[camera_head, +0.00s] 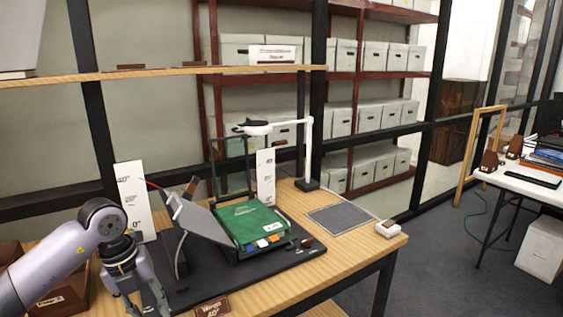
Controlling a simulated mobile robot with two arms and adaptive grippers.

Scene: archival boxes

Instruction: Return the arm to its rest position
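My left arm (62,262) comes in from the left, its purple-grey links bent over the front left of the wooden table. My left gripper (144,302) points down near the table's front edge, left of the black base board. Its fingers look spread apart, with nothing seen between them; the tips are close to the bottom edge of the picture. My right gripper is not in view.
A green box (250,222) with coloured tabs sits on a black base board (290,258), beside a tilted grey panel (200,220). A brown box (62,296) is by my arm. A grey mat (342,218), white lamp (308,150) and small white block (388,229) are on the right.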

